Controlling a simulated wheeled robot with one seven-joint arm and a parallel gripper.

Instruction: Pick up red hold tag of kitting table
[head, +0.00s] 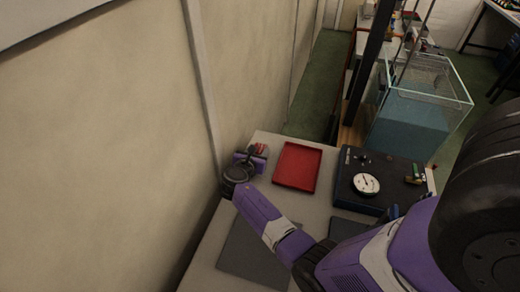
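My gripper (252,158) is at the far left corner of the pale kitting table (222,232), beside the wall. A small red item (261,147) shows right at the fingers; it may be the red hold tag, but it is too small to tell. The fingers are small and partly hidden, so I cannot tell whether they are open or shut, or whether they touch the red item. My purple arm reaches in from the lower right and covers part of the table.
A red tray (298,167) lies just right of my gripper. A dark case with a round white dial (366,184) stands further right. A dark grey mat (250,246) lies in front. A glass tank (419,103) stands behind. The beige wall (110,150) closes the left side.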

